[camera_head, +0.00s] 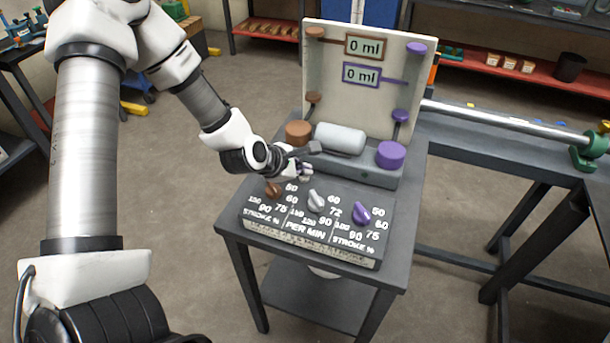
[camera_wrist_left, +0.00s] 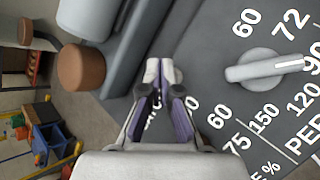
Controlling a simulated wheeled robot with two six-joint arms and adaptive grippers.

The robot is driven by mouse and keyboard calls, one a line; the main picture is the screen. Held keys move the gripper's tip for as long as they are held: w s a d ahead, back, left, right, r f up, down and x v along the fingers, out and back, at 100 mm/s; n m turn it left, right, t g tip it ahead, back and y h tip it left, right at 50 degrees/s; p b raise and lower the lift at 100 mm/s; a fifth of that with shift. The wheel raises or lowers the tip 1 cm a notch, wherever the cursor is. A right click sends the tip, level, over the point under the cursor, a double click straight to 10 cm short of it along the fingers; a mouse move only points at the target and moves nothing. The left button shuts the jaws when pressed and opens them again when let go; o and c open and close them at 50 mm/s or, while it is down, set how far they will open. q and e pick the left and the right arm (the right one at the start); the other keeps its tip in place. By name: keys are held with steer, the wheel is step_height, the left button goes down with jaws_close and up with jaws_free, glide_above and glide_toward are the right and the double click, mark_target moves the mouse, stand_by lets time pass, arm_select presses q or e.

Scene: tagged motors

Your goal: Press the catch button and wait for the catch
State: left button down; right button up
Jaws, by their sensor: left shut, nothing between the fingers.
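The device on the small table has a sloped dial panel (camera_head: 310,236), with a brown knob (camera_head: 273,189), a white knob (camera_head: 316,201) and a purple knob (camera_head: 361,214). Its upright board (camera_head: 338,105) carries two readouts (camera_head: 366,46), both at 0 ml. My left gripper (camera_head: 305,172) is shut and empty, at the panel's back edge, behind the brown and white knobs. In the left wrist view, its fingertips (camera_wrist_left: 163,73) point at the dark surface, left of the white knob (camera_wrist_left: 264,69). I cannot tell whether they touch it. No part is labelled as a catch button.
A brown cylinder (camera_head: 298,133), a white lying cylinder (camera_head: 340,138) and a purple cylinder (camera_head: 391,154) sit behind the panel, near my left gripper. A grey bench (camera_head: 500,150) with a metal rod stands right. Floor is open at left.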

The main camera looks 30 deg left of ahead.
mark_target(302, 178)
arm_select(q)
steer(key=shift+f, duration=0.2)
steer(key=shift+r, duration=0.15)
steer(key=shift+r+p, duration=0.35)
steer(key=shift+r, duration=0.35)
step_height(302, 178, up, 6)
steer(key=p, duration=0.4)
steer(key=shift+s+f, duration=0.1)
stand_by(0.7)
